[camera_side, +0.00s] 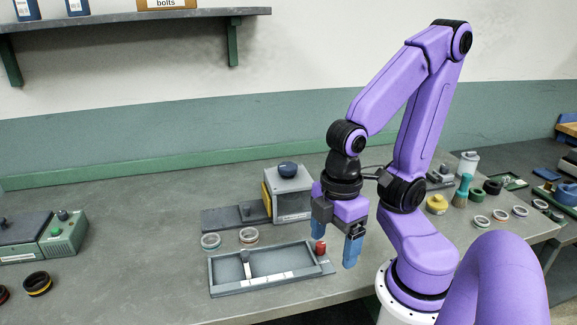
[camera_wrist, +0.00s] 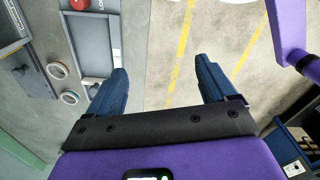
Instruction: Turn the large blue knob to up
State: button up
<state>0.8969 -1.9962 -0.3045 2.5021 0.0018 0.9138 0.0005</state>
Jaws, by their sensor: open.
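The large blue knob (camera_side: 288,169) is a dark blue dome on top of a grey box-shaped machine (camera_side: 292,198) with a yellow part on its left side. Any pointer mark on it is too small to read. I cannot make it out in the wrist view. My gripper (camera_side: 350,250) points down, to the right of the machine and nearer the camera, apart from the knob and below its height in the side picture. Its two blue fingers are spread with nothing between them; in the wrist view the gripper (camera_wrist: 161,65) hangs over bare floor.
A grey tray (camera_side: 228,288) with a slider lies in front of the machine, with a red knob (camera_side: 320,247) at its right corner. A dark plate with a small knob (camera_side: 245,208) adjoins the machine. A green-grey box (camera_side: 64,234) stands left.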

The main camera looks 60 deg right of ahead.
jog(key=w+r+m, duration=0.5)
jog(key=w+m, duration=0.7)
jog(key=m, duration=0.1)
notch_tip(320, 180, up, 10)
jog(key=f+m, duration=0.1)
jog(key=m, duration=3.4)
send_over(288, 165)
notch_tip(288, 165, down, 16)
jog(key=shift+f, duration=0.15)
jog(key=c, duration=1.1)
